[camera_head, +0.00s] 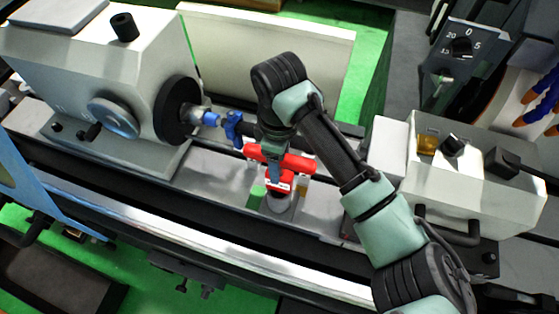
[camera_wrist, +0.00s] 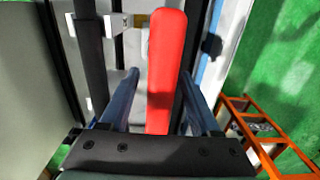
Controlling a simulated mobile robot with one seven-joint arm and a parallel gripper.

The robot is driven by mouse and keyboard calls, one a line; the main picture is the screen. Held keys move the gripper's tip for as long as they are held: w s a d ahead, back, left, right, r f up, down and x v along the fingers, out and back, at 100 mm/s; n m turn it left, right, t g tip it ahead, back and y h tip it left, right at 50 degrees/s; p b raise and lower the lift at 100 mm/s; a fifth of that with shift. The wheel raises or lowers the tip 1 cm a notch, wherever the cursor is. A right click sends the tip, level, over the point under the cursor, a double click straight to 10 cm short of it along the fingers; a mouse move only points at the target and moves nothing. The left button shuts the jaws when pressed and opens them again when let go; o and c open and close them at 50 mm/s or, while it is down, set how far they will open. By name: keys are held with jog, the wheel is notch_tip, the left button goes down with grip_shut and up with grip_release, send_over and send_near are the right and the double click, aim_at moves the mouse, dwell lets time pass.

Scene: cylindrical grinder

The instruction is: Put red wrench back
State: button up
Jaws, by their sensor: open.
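The red wrench (camera_wrist: 163,60) is a long red bar in the wrist view, running between the two blue-grey fingers of my gripper (camera_wrist: 160,78). The fingers are open, one on each side of it, with a visible gap on the left. Its lower end is hidden behind the gripper's dark base. In the head view red parts (camera_head: 298,164) show beside and behind my gripper (camera_head: 274,184), over the grey machine bed. My arm hides some of them. I cannot tell whether the wrench touches anything beneath it.
A grey headstock (camera_head: 95,75) with a dark chuck and a blue part (camera_head: 233,128) stands left of my gripper. A white control block (camera_head: 470,180) is at right. A long pale panel (camera_head: 320,45) stands behind. An orange frame (camera_wrist: 262,140) shows lower right in the wrist view.

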notch_tip(320, 180, up, 12)
jog(key=shift+f+b, duration=0.2)
jog(key=shift+b, duration=0.95)
jog(key=shift+a, duration=0.15)
